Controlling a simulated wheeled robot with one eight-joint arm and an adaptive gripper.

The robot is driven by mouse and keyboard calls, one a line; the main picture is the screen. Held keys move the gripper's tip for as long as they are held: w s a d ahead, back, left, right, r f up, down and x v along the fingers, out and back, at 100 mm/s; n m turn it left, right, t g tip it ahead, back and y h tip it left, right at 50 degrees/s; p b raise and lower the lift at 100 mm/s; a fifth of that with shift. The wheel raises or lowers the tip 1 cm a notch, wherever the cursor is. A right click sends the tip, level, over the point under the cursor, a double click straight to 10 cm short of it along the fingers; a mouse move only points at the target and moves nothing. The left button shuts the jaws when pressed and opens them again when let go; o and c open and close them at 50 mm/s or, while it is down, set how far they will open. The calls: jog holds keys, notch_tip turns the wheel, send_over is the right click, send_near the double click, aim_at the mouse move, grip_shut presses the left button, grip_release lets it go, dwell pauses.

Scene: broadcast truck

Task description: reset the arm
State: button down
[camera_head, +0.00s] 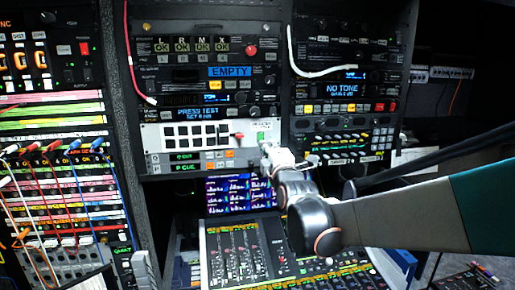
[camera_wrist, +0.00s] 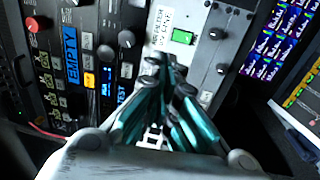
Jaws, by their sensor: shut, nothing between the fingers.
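My arm reaches in from the right in the head view. Its gripper (camera_head: 267,150) is at the rack, by the right end of the white panel (camera_head: 150,137), close to a small green-lit button (camera_head: 261,137). In the wrist view my gripper (camera_wrist: 172,75) has its teal fingers brought together, with nothing seen between them. The green button also shows in the wrist view (camera_wrist: 182,37), just beyond the fingertips. I cannot tell whether the fingertips touch the panel.
A mixing console (camera_head: 235,252) lies below my forearm. A screen (camera_head: 241,193) sits behind it. A patch bay (camera_head: 60,170) with hanging cables stands at left. Rack units with knobs and an EMPTY display (camera_head: 230,71) are above. Dark poles (camera_head: 440,157) cross at right.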

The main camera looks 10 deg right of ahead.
jog(key=s+f+m+g+b, duration=0.4)
jog(key=s+f+m+b, duration=0.2)
jog(key=s+f, duration=0.6)
jog(key=s+f+m+g+b, duration=0.4)
jog(key=s+f+b, duration=0.7)
jog(key=f, duration=0.7)
jog(key=s+f+m+g+b, duration=0.4)
jog(key=s+f+m+b, duration=0.3)
jog(key=s+f, duration=0.6)
notch_tip(320, 180, down, 3)
jog(key=shift+s+d+r+m+b, duration=0.1)
jog(key=shift+s+d+m+b, duration=0.3)
jog(key=shift+b, duration=0.4)
jog(key=shift+w, duration=0.1)
